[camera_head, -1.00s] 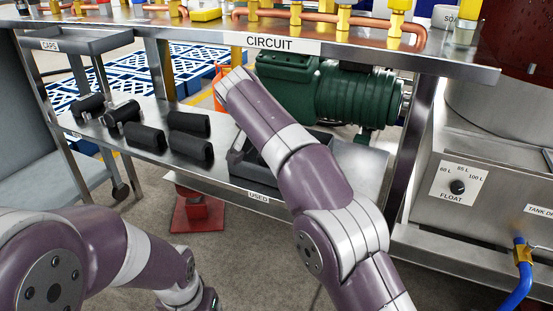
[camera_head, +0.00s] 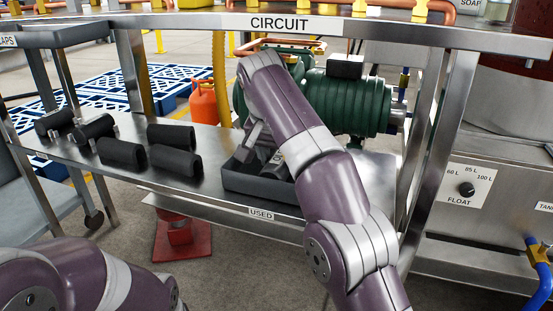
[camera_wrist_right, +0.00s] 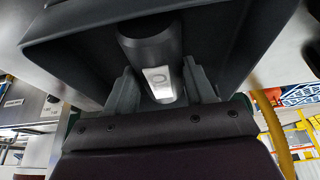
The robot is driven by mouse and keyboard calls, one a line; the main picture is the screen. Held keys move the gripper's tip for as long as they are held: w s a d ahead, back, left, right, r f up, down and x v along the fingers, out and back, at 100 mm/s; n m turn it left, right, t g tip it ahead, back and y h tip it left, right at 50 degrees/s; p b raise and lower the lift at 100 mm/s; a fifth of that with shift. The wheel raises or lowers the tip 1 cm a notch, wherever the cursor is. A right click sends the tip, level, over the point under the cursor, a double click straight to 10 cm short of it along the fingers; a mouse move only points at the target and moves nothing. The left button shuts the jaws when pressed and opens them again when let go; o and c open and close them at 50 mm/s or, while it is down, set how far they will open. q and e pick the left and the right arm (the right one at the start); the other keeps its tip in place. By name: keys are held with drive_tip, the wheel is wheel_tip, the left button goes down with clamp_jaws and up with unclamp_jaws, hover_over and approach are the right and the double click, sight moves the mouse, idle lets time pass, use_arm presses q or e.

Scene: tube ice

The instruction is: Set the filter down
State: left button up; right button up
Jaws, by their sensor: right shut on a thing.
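My right gripper (camera_wrist_right: 163,84) is shut on a dark cylindrical filter (camera_wrist_right: 148,48) with a pale label bearing a ring mark, in the right wrist view. A finger lies on each side of it. The dark walls of the tray (camera_wrist_right: 75,25) surround the filter there; whether it touches the floor of the tray I cannot tell. In the head view the black tray (camera_head: 258,188) stands on the lower shelf behind the label USED, and my right arm hides much of its inside. My left forearm shows at the lower left, but its gripper is out of view.
A green compressor (camera_head: 345,103) stands behind the tray, and an orange gas bottle (camera_head: 203,102) behind the shelf. Table legs (camera_head: 440,130) flank the shelf. The upper CIRCUIT table (camera_head: 380,30) overhangs it.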

sight(273, 166)
drive_tip(key=shift+f, duration=0.2)
drive_tip(key=o, duration=1.4)
drive_tip(key=p+v, duration=0.3)
drive_tip(key=shift+w+r, duration=0.2)
drive_tip(key=shift+r, duration=0.15)
drive_tip(key=s+b, duration=0.2)
drive_tip(key=s+a+f+b, duration=0.1)
drive_tip(key=shift+s, duration=0.2)
drive_tip(key=s+a+b, duration=0.2)
drive_tip(key=s, duration=0.6)
drive_tip(key=shift+s+a+r, duration=0.2)
drive_tip(key=shift+a+r, duration=0.1)
drive_tip(key=shift+a, duration=0.05)
